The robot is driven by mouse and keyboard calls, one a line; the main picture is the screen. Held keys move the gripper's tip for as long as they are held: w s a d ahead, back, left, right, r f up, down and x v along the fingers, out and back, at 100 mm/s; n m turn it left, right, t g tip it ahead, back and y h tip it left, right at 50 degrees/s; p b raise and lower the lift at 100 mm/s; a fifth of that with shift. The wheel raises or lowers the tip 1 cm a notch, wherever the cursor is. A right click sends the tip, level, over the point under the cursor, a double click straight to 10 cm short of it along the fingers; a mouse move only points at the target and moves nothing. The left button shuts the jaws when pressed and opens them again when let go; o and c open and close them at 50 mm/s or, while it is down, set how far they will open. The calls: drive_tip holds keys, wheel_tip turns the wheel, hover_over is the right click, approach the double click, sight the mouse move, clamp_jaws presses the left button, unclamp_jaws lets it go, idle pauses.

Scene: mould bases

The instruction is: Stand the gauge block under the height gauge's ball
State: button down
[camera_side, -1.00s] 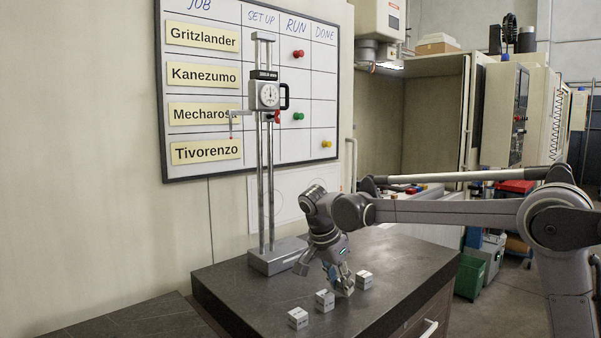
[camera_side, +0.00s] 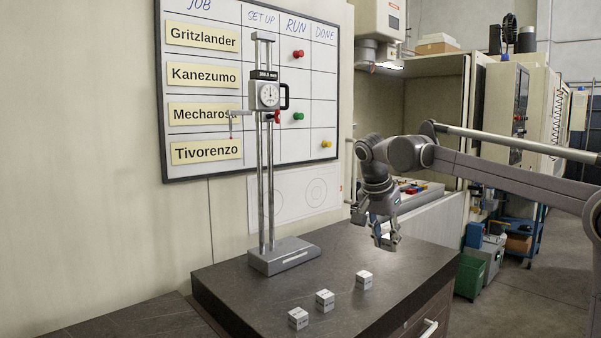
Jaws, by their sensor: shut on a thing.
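My gripper (camera_side: 386,240) is above the right back part of the dark worktop, tilted downward and shut on a small pale gauge block (camera_side: 384,236). The fingers hide most of this block. The height gauge (camera_side: 268,95) stands at the left back of the worktop on a grey base (camera_side: 284,256), with two upright columns and a dial head. Its thin arm reaches left, and a small ball tip (camera_side: 231,137) hangs at its end, high above the worktop. My gripper is well to the right of the gauge and lower than the ball.
Three pale blocks stand on the worktop (camera_side: 245,297) near its front: a left one (camera_side: 298,318), a middle one (camera_side: 325,300) and a right one (camera_side: 365,280). The surface between them and the gauge base is clear. A whiteboard (camera_side: 325,90) hangs behind the gauge.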

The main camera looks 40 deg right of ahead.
drive_tip(key=w+a+n+t+y, duration=0.1)
drive_tip(key=w+a+n+t, duration=0.3)
drive_tip(key=w+n, duration=0.6)
drive_tip(key=n+y, duration=0.4)
drive_tip(key=n, duration=0.3)
hover_over(238, 279)
drive_tip(key=s, duration=0.2)
drive_tip(key=f, duration=0.6)
drive_tip(key=shift+w+d+f, duration=0.15)
drive_tip(key=shift+w+f, duration=0.1)
drive_tip(key=shift+f, duration=2.15)
drive_tip(key=shift+f, duration=0.15)
drive_tip(key=c, duration=1.1)
unclamp_jaws()
drive_tip(key=shift+o, duration=0.2)
